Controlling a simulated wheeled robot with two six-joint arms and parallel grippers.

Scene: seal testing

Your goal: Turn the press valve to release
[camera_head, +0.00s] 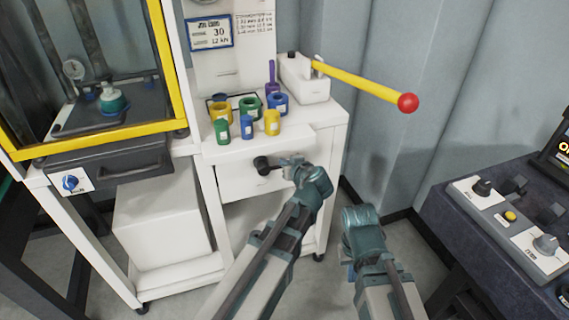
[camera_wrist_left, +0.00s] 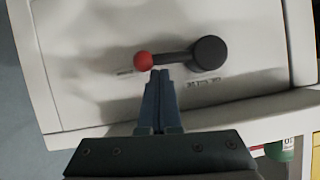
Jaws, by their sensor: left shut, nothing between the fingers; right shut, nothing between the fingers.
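The press valve is a black round knob (camera_wrist_left: 209,53) with a dark lever that ends in a red ball (camera_wrist_left: 143,62). It sits on the white front panel of the cabinet. In the left wrist view the lever points left. In the head view the black knob (camera_head: 262,165) shows beside my left gripper (camera_head: 290,162), which hides the lever and ball. My left gripper's fingers (camera_wrist_left: 160,75) are shut and empty, with their tips just below and right of the red ball. I cannot tell whether they touch. My right arm (camera_head: 362,220) is lower right; its fingers are hidden.
Several coloured rings and cylinders (camera_head: 248,106) stand on the cabinet top. A yellow lever with a red ball (camera_head: 407,103) juts out right above the cabinet. A yellow-framed press (camera_head: 100,150) stands left. A dark control console (camera_head: 500,225) is at the right.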

